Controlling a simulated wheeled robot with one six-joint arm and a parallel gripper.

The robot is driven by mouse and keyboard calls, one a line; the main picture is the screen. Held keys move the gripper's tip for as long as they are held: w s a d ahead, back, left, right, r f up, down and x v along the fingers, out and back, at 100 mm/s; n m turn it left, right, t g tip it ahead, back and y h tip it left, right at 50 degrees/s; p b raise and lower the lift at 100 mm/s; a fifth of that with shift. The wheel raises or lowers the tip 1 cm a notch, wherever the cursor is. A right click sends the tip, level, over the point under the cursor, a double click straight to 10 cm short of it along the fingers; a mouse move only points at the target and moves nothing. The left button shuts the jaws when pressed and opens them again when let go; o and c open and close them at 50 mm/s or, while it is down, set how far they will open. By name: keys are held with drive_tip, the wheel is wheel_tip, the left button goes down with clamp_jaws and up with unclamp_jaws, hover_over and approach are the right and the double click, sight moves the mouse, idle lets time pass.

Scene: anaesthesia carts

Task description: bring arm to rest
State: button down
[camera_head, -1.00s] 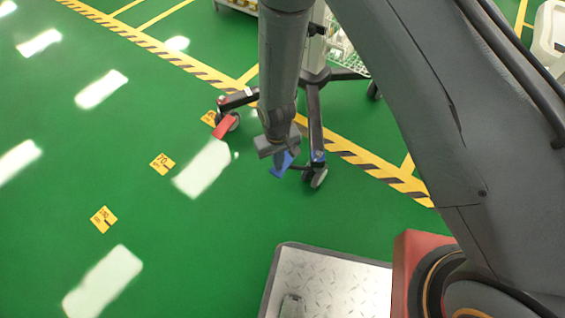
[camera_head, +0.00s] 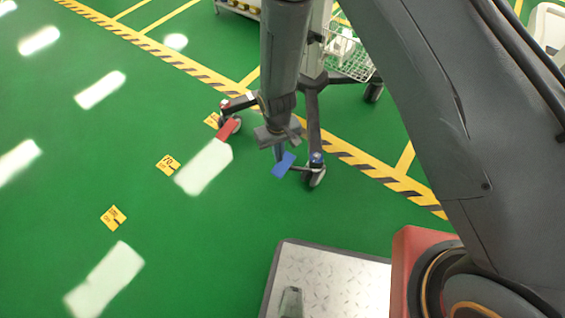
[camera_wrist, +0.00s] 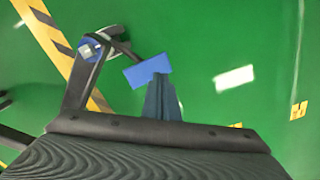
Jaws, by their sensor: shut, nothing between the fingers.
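My gripper (camera_head: 279,154) points down beside a cart's wheeled base, in the middle of the head view. Its fingers are shut with nothing between them. In the wrist view the closed fingers (camera_wrist: 162,88) are dark and narrow. A blue pedal (camera_head: 284,166) lies just past the fingertips and joins the right caster (camera_head: 316,172) by a short bar. In the wrist view the blue pedal (camera_wrist: 148,70) appears right at the tips; I cannot tell whether they touch. A red pedal (camera_head: 228,129) is at the left caster.
The cart's dark leg (camera_head: 314,125) stands close to my gripper's right, and a wire basket (camera_head: 348,60) is above. A striped yellow floor line (camera_head: 190,65) runs diagonally behind. The green floor at left is clear except for yellow markers (camera_head: 167,165).

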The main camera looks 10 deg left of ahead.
drive_tip(key=shift+r, duration=0.35)
drive_tip(key=shift+r, duration=0.1)
drive_tip(key=s+d+r, duration=0.2)
drive_tip(key=s+r, duration=0.1)
drive_tip(key=r, duration=1.7)
drive_tip(key=s+d+r, duration=0.5)
drive_tip(key=s+r, duration=0.1)
drive_tip(key=r, duration=0.2)
drive_tip(key=s+d+r, duration=0.5)
drive_tip(key=s+r, duration=0.2)
drive_tip(key=d+r+m+p, duration=0.3)
drive_tip(key=d+r+p, duration=0.7)
drive_tip(key=r+p, duration=0.3)
drive_tip(key=d+r+m+p, duration=0.4)
drive_tip(key=d+r+p, duration=0.6)
drive_tip(key=r+p, duration=0.4)
drive_tip(key=p, duration=0.2)
drive_tip(key=shift+d+m+p, duration=0.15)
drive_tip(key=shift+m+p, duration=0.15)
drive_tip(key=shift+p, duration=0.05)
